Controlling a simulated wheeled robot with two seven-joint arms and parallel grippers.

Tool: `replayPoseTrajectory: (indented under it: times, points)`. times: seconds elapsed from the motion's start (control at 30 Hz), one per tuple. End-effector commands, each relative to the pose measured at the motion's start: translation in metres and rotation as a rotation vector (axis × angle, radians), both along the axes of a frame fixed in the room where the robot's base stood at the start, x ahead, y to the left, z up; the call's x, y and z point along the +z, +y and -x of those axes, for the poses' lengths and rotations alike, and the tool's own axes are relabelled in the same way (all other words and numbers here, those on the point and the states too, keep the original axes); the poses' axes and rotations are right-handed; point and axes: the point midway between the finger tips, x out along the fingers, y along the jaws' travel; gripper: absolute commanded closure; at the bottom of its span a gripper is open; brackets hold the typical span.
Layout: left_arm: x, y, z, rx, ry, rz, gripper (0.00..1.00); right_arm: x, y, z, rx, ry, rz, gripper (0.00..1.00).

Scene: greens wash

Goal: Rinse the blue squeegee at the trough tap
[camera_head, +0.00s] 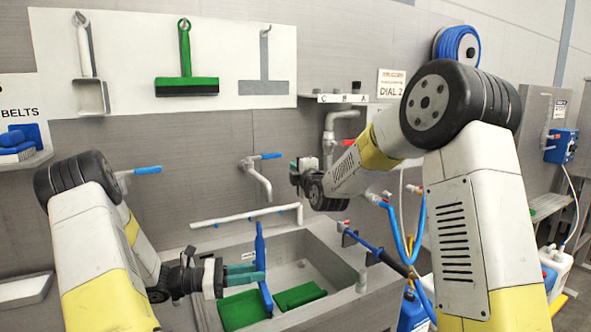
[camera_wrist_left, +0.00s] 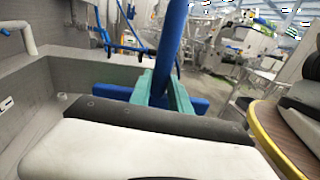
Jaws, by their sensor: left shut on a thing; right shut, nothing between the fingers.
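The blue squeegee (camera_head: 261,245) stands nearly upright over the trough (camera_head: 296,252), its handle up. My left gripper (camera_head: 258,275) is shut on it. In the left wrist view the squeegee's blue handle (camera_wrist_left: 172,40) rises from between the teal fingertips (camera_wrist_left: 167,92), with a blue bar behind them. The trough tap (camera_head: 258,178) is a grey spout on the back wall with a blue lever (camera_head: 270,156), above and behind the squeegee. My right gripper (camera_head: 295,171) is shut and empty, just right of the tap lever, apart from it as far as I can see. I cannot tell whether water runs.
Green pieces (camera_head: 243,309) lie in the trough below the squeegee. A white pipe (camera_head: 247,215) runs along its back edge. Another blue lever (camera_head: 147,170) is at left. A green squeegee (camera_head: 187,70) hangs on the wall board. Blue hoses (camera_head: 418,235) hang at right.

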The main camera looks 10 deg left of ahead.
Motion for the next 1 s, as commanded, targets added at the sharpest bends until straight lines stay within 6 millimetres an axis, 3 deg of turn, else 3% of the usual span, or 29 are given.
replayPoseTrajectory:
  times: [0.5,1.0]
  points:
    - [0.029,0.008,0.035,0.0,0.0,0.001,1.0,0.0,0.0,0.0,0.0,0.0,0.0,1.0]
    - [0.03,0.008,0.036,-0.001,0.0,0.001,1.0,0.0,0.0,0.0,0.0,0.0,0.0,1.0]
